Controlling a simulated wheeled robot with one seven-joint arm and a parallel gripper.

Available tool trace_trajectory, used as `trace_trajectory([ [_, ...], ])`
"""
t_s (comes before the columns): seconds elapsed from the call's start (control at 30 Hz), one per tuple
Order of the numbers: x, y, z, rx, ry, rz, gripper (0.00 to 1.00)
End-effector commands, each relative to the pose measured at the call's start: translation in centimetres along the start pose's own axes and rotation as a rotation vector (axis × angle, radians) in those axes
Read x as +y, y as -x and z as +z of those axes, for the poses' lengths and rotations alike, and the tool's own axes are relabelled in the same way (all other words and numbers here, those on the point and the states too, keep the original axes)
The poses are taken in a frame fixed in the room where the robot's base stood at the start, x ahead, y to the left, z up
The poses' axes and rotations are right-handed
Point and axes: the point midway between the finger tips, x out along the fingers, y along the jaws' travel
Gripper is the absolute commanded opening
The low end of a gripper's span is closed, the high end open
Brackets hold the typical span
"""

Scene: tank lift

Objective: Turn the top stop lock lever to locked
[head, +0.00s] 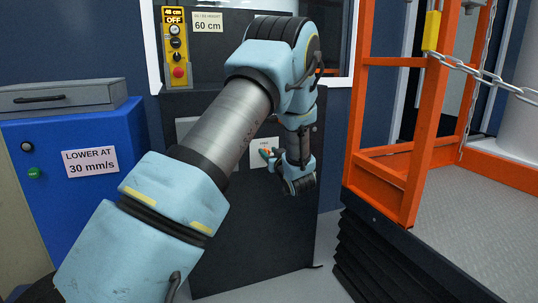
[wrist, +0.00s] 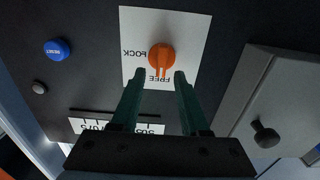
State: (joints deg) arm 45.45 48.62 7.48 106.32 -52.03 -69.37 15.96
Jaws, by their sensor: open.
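The stop lock lever is an orange rotary knob (wrist: 161,57) on a white plate (wrist: 196,28) marked LOCK and FREE, with the lettering inverted in the wrist view. Its pointer is turned toward FREE. My gripper (wrist: 158,76) is open, its two dark green fingers apart, with the tips just short of the knob and to either side of its pointer. No contact can be made out. In the head view my gripper (head: 270,153) is at the white plate (head: 256,143) on the dark cabinet, and it partly hides the knob.
In the wrist view a blue RESET button (wrist: 57,48), a small grey button (wrist: 39,87) and a grey box with a black knob (wrist: 264,134) flank the plate. The orange-framed lift platform (head: 480,200) stands right; a blue cabinet (head: 85,190) stands left.

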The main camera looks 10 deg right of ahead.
Motion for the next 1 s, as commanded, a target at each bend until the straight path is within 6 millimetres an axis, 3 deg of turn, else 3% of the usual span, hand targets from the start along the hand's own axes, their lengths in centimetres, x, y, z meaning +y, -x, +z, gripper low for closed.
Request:
trace_trajectory([
  [0.3,-0.02,-0.23,-0.02,0.0,-0.001,0.0,0.44],
  [0.7,-0.02,-0.21,-0.03,0.0,0.0,0.0,0.0],
  [1.0,-0.03,-0.2,-0.03,0.0,0.0,0.0,0.0],
])
